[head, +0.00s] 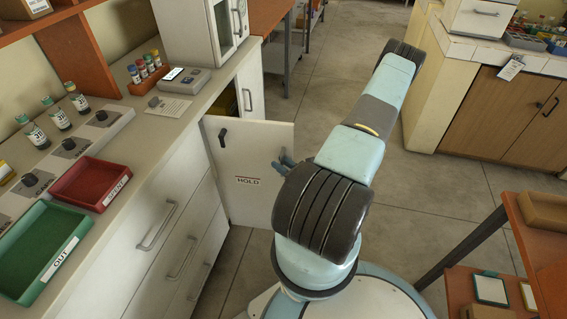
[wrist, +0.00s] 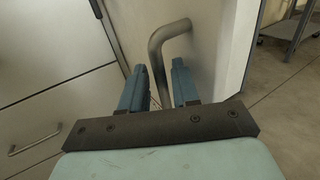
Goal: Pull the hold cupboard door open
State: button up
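The hold cupboard door (head: 262,150) is a white panel marked HOLD. In the head view it stands swung out from the counter front, with the cupboard opening showing behind its top edge. My gripper (head: 286,160) is at the door's right-hand side, mostly hidden behind my arm. In the wrist view the door (wrist: 215,40) fills the middle, and its bent metal handle (wrist: 158,65) passes between the two blue fingers of my gripper (wrist: 160,75). The fingers are apart, one on each side of the handle, with narrow gaps showing. Their contact with it is not clear.
White drawers (head: 165,255) with bar handles line the counter left of the door. The counter holds a green tray (head: 45,245), a red tray (head: 92,183) and bottles. A wooden shelf unit (head: 535,235) stands at right. Floor (head: 330,40) is clear behind the door.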

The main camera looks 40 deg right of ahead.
jog(key=v, duration=1.3)
jog(key=shift+s, duration=0.3)
jog(key=shift+d, duration=0.1)
jog(key=w+a+r+n+g+y, duration=0.2)
jog(key=a+r+n+g+y, duration=0.1)
jog(key=r+n+g, duration=0.4)
jog(key=w+a+r+n+g+y, duration=0.35)
jog(key=r+n, duration=0.25)
jog(key=r, duration=0.3)
jog(key=w+a+r+n+g+y, duration=0.2)
jog(key=a+r+n+g+y, duration=0.15)
jog(key=r+n, duration=0.3)
jog(key=s+a+r+n+h, duration=0.2)
jog(key=a+r+n+h, duration=0.1)
jog(key=r, duration=0.6)
jog(key=s+a+r+n+t+h, duration=0.1)
jog(key=s+a+r+n+h, duration=0.2)
jog(key=r+n+h, duration=0.3)
jog(key=s+a+r+n+t+h, duration=0.1)
jog(key=s+a+r+n+h, duration=0.2)
jog(key=r, duration=0.9)
jog(key=shift+s+a+r+n+h, duration=0.3)
jog(key=shift+a+n+h, duration=0.35)
jog(key=shift+n+h, duration=0.35)
jog(key=shift+w, duration=0.1)
